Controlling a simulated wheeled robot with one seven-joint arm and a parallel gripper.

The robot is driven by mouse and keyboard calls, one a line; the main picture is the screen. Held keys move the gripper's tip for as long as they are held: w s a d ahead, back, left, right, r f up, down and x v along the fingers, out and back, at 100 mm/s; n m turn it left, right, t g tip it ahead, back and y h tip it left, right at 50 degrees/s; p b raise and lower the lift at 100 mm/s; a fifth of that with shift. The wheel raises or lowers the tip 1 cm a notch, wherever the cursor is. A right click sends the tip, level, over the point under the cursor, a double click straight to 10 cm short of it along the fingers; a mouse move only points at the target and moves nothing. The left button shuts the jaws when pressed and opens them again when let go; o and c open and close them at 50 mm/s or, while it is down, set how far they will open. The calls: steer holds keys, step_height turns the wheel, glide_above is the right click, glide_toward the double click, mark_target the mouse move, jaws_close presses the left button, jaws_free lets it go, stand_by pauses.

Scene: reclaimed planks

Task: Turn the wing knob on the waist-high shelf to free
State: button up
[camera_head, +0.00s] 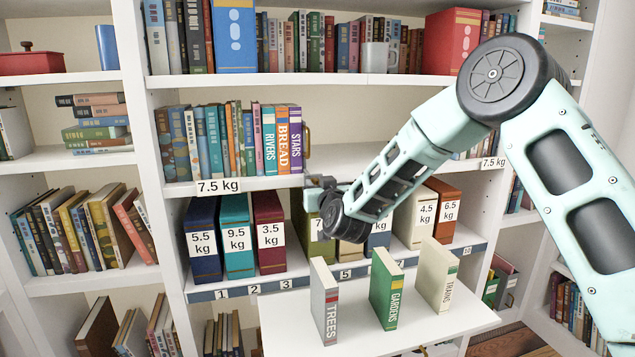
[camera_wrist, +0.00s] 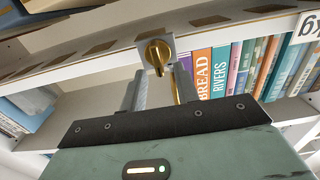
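The brass wing knob (camera_wrist: 157,52) sits on a small grey plate at the shelf's front edge in the wrist view, which looks upside down. Its wing stands roughly upright in that picture. My gripper (camera_wrist: 159,78) is open, with one finger on each side of the line to the knob and nothing between the tips. The knob appears just beyond the fingertips; I cannot tell whether they touch it. In the head view my gripper (camera_head: 316,185) is at the shelf (camera_head: 350,160) edge, right of the books, and hides the knob.
Upright books, among them STARS (camera_head: 296,140), stand left of my gripper, beside a brass handle (camera_head: 306,134). The shelf to the right of them is bare. Weight-labelled binders (camera_head: 238,235) fill the shelf below. A white ledge (camera_head: 430,328) in front holds three books, including GARDENS (camera_head: 385,290).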

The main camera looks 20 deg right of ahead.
steer(key=shift+w, duration=0.75)
jaws_close()
steer(key=shift+f+b, duration=0.1)
steer(key=shift+b, duration=0.2)
steer(key=m+b, duration=0.5)
steer(key=m, duration=0.1)
steer(key=d+f+m+b, duration=0.1)
steer(key=m+b, duration=1)
steer(key=b, duration=0.1)
steer(key=shift+d+f+m, duration=0.25)
steer(key=shift+m, duration=0.15)
steer(key=shift+b, duration=0.35)
